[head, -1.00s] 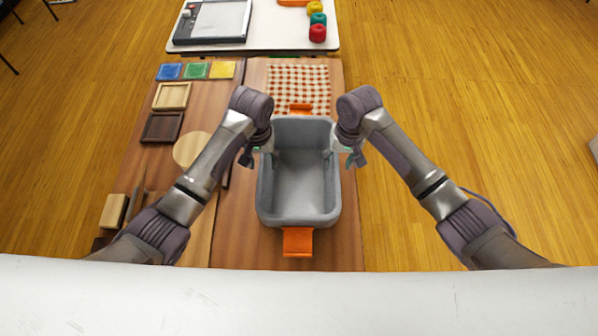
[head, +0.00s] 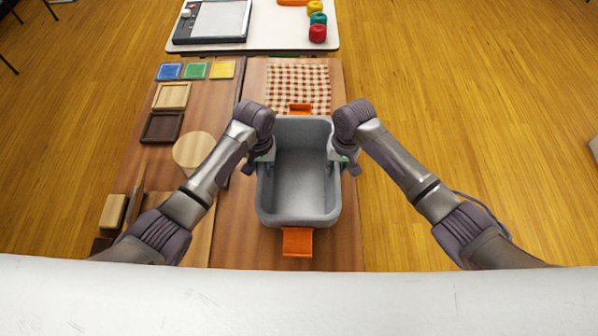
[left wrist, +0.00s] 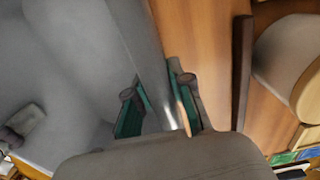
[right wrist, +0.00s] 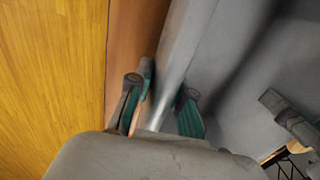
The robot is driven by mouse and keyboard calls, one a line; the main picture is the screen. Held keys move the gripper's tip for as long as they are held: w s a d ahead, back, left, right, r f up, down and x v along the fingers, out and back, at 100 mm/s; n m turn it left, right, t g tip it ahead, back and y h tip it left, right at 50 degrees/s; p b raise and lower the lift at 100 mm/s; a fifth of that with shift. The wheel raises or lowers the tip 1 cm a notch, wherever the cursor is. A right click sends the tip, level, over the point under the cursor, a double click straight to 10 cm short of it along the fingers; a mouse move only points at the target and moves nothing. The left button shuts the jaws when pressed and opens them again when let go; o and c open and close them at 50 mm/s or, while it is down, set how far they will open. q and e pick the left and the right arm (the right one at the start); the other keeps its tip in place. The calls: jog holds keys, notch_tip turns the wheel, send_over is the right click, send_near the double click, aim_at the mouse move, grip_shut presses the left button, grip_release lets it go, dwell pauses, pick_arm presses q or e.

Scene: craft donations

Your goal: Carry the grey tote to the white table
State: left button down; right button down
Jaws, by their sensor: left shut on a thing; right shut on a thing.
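The grey tote (head: 298,213) is an open, empty bin with orange end handles, on the brown wooden table (head: 236,245). My left gripper (head: 262,157) is shut on the tote's left side wall; the left wrist view shows its green-padded fingers (left wrist: 157,108) on either side of the rim. My right gripper (head: 343,160) is shut on the right side wall; the right wrist view shows its fingers (right wrist: 163,108) straddling the rim. The white table (head: 270,35) stands beyond the wooden table, at the top of the head view.
Red, teal and yellow yarn-like rolls (head: 317,33) and a grey paper-trimmer-like board (head: 212,22) occupy the white table; space between them looks bare. A checked cloth (head: 298,85) lies beyond the tote. Frames (head: 172,95), a round disc (head: 193,149) and blocks (head: 113,211) lie left.

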pick_arm(q)
jog(key=shift+r, duration=0.1)
pick_arm(e)
jog(key=shift+r, duration=0.1)
